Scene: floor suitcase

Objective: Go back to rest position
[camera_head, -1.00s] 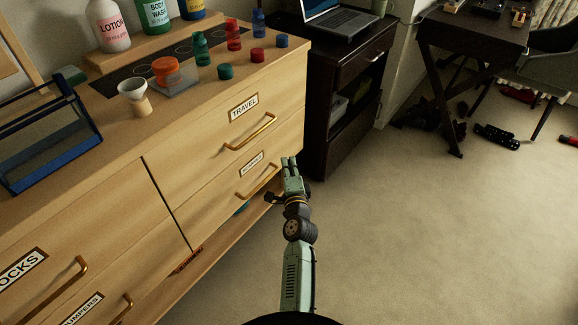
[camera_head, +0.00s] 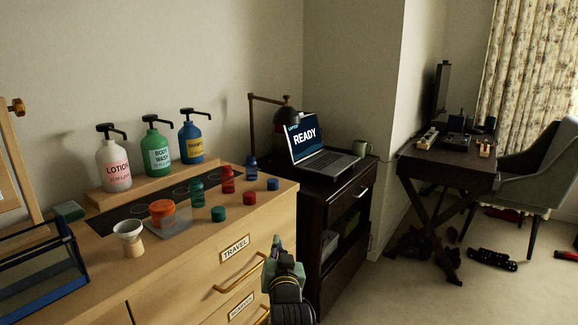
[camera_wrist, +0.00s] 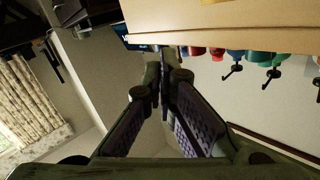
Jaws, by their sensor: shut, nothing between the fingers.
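My gripper (camera_head: 277,250) is in front of the wooden dresser (camera_head: 190,262), near the drawer labelled TRAVEL (camera_head: 234,248) and its brass handle (camera_head: 238,279). It points upward and stands apart from the bottles on the dresser top. In the wrist view my gripper (camera_wrist: 160,85) shows its two fingers together at the tips with nothing between them. The wrist view is tilted, with the dresser edge (camera_wrist: 225,36) across its top. Part of the lower drawers is cut off by the head view's bottom edge.
Pump bottles, small coloured bottles and caps, a funnel (camera_head: 129,238) and a blue-framed box (camera_head: 40,262) stand on the dresser. A dark cabinet with a laptop (camera_head: 318,148) is close on the right. A desk (camera_head: 440,166) and chair (camera_head: 545,165) stand farther right. Carpet (camera_head: 420,290) is open between.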

